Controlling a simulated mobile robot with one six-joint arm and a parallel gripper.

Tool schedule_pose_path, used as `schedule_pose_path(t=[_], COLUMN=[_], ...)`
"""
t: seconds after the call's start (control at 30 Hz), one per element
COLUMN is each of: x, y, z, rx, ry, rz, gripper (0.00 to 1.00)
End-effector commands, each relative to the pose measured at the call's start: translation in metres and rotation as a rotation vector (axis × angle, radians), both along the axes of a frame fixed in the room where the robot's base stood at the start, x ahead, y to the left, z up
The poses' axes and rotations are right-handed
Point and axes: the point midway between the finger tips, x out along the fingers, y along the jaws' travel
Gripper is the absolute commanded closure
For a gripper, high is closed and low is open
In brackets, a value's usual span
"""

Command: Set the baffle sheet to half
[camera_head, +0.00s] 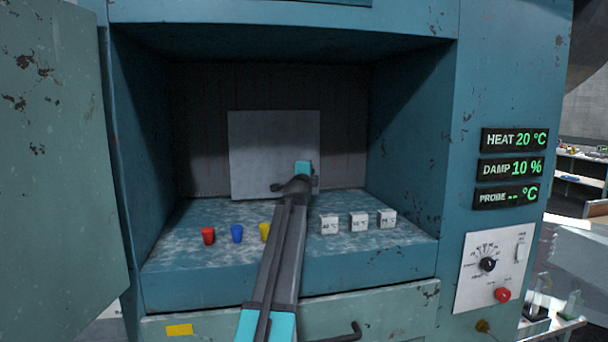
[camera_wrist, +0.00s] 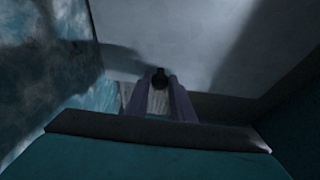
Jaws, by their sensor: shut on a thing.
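The baffle sheet (camera_head: 262,145) is a pale grey square plate standing upright at the back wall of the open chamber. Bare dark wall shows on both sides of it. In the wrist view the sheet (camera_wrist: 205,40) fills the upper middle. A small dark round knob (camera_wrist: 160,76) stands out in front of the sheet. My gripper (camera_wrist: 160,88) is shut on this knob, with one finger on each side. In the head view my arm reaches into the chamber to the sheet's lower right part, and my wrist hides the knob and the fingertips.
Red (camera_head: 208,235), blue (camera_head: 237,233) and yellow (camera_head: 265,231) cups stand on the chamber floor left of my arm. Three white labelled blocks (camera_head: 359,222) stand to its right. An open door (camera_head: 60,160) is at the left. A control panel (camera_head: 494,267) is at the right.

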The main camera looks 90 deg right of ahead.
Motion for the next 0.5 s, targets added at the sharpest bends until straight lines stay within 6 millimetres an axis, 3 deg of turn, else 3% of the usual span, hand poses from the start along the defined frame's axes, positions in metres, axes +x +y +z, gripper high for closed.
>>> schedule_pose_path(t=[0.27,0.3,0.37,0.5], x=[-0.0095,-0.0101,-0.0107,-0.0113], y=[-0.0008,-0.0009,-0.0009,-0.001], z=[-0.0034,-0.0032,-0.0028,-0.0014], rx=[0.007,0.007,0.006,0.003], ry=[0.0,0.0,0.0,0.0], rz=[-0.011,-0.012,-0.012,-0.012], gripper=[1.0,0.72,0.62,0.6])
